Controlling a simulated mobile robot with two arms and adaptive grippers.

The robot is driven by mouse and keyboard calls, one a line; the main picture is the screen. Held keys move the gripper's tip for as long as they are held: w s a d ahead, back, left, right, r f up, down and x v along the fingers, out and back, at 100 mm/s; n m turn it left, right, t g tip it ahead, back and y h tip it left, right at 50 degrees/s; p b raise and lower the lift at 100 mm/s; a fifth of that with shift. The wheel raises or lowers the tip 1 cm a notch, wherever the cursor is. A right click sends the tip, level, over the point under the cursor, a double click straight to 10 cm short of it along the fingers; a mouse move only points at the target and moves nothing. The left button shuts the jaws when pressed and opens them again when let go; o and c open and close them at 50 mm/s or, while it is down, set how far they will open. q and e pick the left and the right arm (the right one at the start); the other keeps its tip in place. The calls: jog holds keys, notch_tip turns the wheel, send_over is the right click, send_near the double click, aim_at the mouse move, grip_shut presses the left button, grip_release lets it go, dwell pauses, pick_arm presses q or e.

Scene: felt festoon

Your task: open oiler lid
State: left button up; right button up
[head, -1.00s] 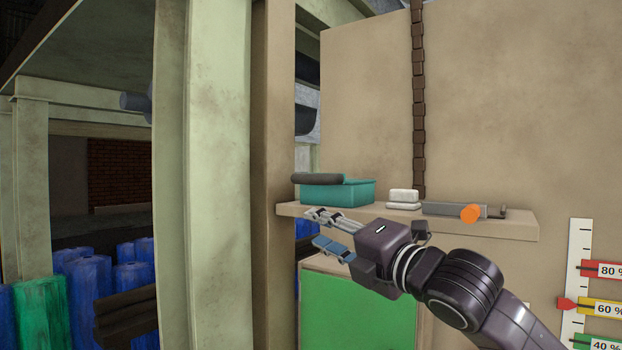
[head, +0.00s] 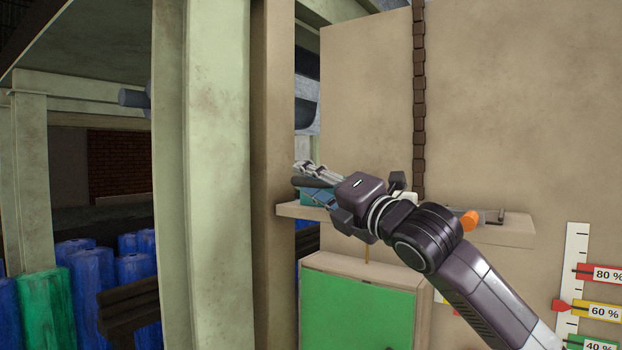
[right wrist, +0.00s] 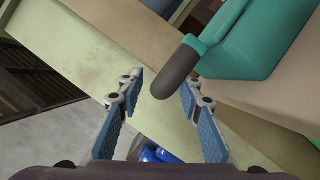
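A teal box (right wrist: 245,50) with a rounded dark grey bar (right wrist: 175,75) on its end sits on the wall shelf; it appears to be the oiler, the bar its lid handle. In the head view my right arm mostly hides the box. My right gripper (head: 303,181) is at the box's left end. In the right wrist view the open gripper (right wrist: 160,90) has its blue-padded fingers on either side of the bar's tip, with gaps showing. I cannot see any contact. My left gripper is out of view.
The shelf (head: 510,232) also holds a grey tool with an orange end (head: 468,220). A green-doored cabinet (head: 355,315) stands below. A thick pale post (head: 215,160) rises left of the shelf. A rusty chain (head: 419,100) hangs behind.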

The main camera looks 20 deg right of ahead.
jog(key=shift+c, duration=0.3)
grip_shut()
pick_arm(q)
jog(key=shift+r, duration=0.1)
